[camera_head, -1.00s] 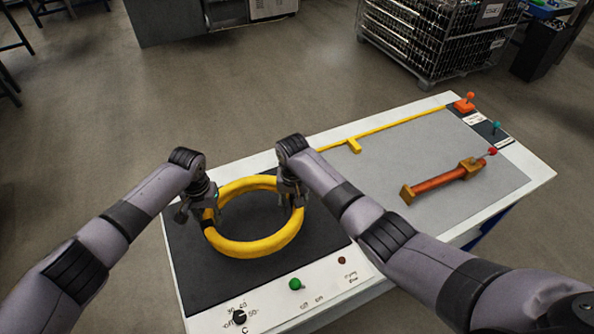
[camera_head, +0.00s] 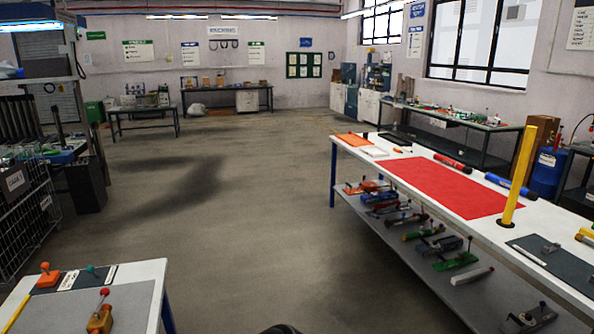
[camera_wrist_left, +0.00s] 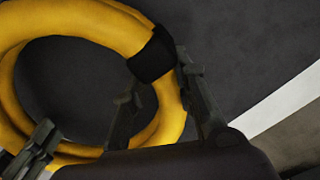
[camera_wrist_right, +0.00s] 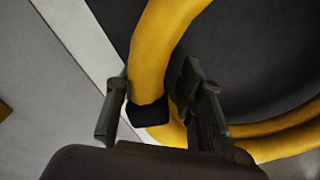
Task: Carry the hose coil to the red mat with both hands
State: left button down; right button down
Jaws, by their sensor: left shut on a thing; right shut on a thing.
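The yellow hose coil (camera_wrist_left: 100,22) shows in the left wrist view. My left gripper (camera_wrist_left: 157,78) is shut on its tube beside a black band (camera_wrist_left: 152,56). In the right wrist view the coil (camera_wrist_right: 165,40) also shows, and my right gripper (camera_wrist_right: 152,77) is shut on its tube near another black band (camera_wrist_right: 147,112). Dark surface lies below the coil; I cannot tell whether the coil touches it. The head view shows neither gripper nor coil. The red mat (camera_head: 440,186) lies flat on the white table at the right of the head view.
A yellow post (camera_head: 519,175) stands near the mat's right corner. Red (camera_head: 452,162) and blue (camera_head: 510,184) cylinders lie along its far side. The lower shelf (camera_head: 400,240) holds several tools. The near table's corner (camera_head: 150,270) is at lower left. Open floor (camera_head: 250,200) lies between the tables.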

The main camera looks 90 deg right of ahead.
aim_at(440, 181)
jog(key=z, duration=2.2)
jog(key=i+l+z, duration=0.1)
jog(key=i+z, duration=0.4)
jog(key=i, duration=2.55)
jog(key=i+z, duration=0.1)
jog(key=i, duration=1.2)
jog(key=i+j, duration=0.15)
jog(key=i, duration=1.15)
